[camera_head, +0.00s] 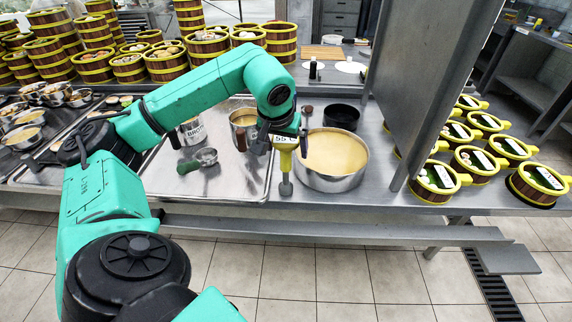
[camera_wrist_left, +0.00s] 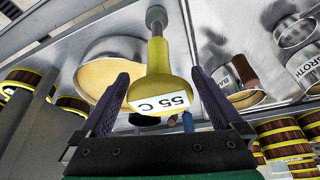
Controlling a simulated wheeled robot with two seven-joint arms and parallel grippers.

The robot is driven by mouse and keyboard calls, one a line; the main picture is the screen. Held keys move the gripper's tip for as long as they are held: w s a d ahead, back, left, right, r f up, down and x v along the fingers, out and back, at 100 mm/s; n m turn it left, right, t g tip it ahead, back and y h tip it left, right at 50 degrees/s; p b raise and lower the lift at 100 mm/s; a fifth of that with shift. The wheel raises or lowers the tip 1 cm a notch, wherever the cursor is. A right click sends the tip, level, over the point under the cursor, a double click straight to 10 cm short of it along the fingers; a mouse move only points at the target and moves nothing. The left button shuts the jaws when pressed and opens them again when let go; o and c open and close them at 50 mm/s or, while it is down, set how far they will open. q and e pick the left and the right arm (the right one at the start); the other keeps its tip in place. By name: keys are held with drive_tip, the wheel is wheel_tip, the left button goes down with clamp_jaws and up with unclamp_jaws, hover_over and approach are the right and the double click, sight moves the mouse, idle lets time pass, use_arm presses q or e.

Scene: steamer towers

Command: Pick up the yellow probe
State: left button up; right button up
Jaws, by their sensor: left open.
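The yellow probe (camera_head: 285,160) stands upright on the metal counter, just left of a large pot of pale yellow liquid (camera_head: 335,155). Its display reads 55 C, and its grey lower end points down. My left gripper (camera_head: 281,146) is at the probe's head, coming from above. In the left wrist view the probe (camera_wrist_left: 158,62) lies between the two dark fingers of my left gripper (camera_wrist_left: 160,74), which are apart with a gap on each side. The pot (camera_wrist_left: 105,62) also shows there. My right gripper is not in view.
A labelled metal can (camera_head: 243,118) and a small green-handled ladle (camera_head: 205,157) are left of the probe on a tray. A black bowl (camera_head: 341,116) is behind the pot. A grey upright panel (camera_head: 425,80) and several small steamers (camera_head: 477,160) stand to the right.

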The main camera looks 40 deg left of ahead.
use_arm(q)
drive_tip(key=x, duration=0.3)
drive_tip(key=shift+f, duration=0.2)
drive_tip(key=shift+r, duration=0.1)
clamp_jaws()
wheel_tip(320, 180, up, 20)
drive_tip(key=p, duration=0.4)
drive_tip(key=c, duration=0.8)
unclamp_jaws()
clamp_jaws()
